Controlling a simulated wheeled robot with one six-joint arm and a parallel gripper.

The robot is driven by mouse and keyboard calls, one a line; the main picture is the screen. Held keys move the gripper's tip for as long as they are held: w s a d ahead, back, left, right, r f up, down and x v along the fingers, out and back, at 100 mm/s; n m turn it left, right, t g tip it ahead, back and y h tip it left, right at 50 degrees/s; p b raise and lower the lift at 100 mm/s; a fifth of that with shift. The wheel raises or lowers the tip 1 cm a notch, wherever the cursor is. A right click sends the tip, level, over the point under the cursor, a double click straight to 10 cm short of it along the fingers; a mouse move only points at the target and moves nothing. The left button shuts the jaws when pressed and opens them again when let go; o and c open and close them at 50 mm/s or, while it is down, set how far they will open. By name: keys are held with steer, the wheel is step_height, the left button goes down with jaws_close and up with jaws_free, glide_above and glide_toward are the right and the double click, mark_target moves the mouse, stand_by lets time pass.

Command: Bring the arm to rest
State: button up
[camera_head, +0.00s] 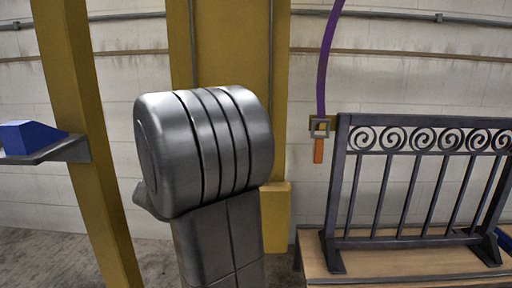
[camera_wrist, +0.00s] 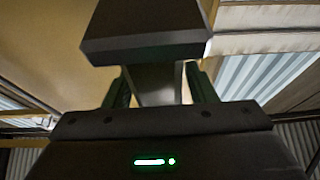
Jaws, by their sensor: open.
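My gripper (camera_wrist: 162,84) shows in the wrist view, its two dark green fingers apart on either side of a grey part. A dark block in front partly hides the space between and beyond the fingers. I cannot tell whether that block is part of my own body. No held object can be made out. Behind the gripper, the wrist view shows ceiling and corrugated panels. In the head view, my thick grey arm link stands upright in the middle, and my gripper is not seen there.
A dark scroll gate (camera_head: 416,190) stands upright on a wooden table (camera_head: 400,264) at right. A purple strap (camera_head: 325,62) hangs beside it above an orange piece (camera_head: 319,150). A blue wedge (camera_head: 30,137) sits on a grey shelf (camera_head: 68,150) at left. Yellow posts (camera_head: 84,130) stand nearby.

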stand_by(0.3)
steer(key=shift+s+f, duration=0.35)
steer(key=shift+s, duration=0.1)
steer(key=p+v, duration=0.1)
steer(key=v, duration=1.2)
steer(key=b+x, duration=0.1)
steer(key=x, duration=1.3)
steer(key=shift+w, duration=0.1)
step_height(320, 180, up, 52)
steer(key=p, duration=3.6)
steer(key=shift+p, duration=0.35)
steer(key=shift+s, duration=0.25)
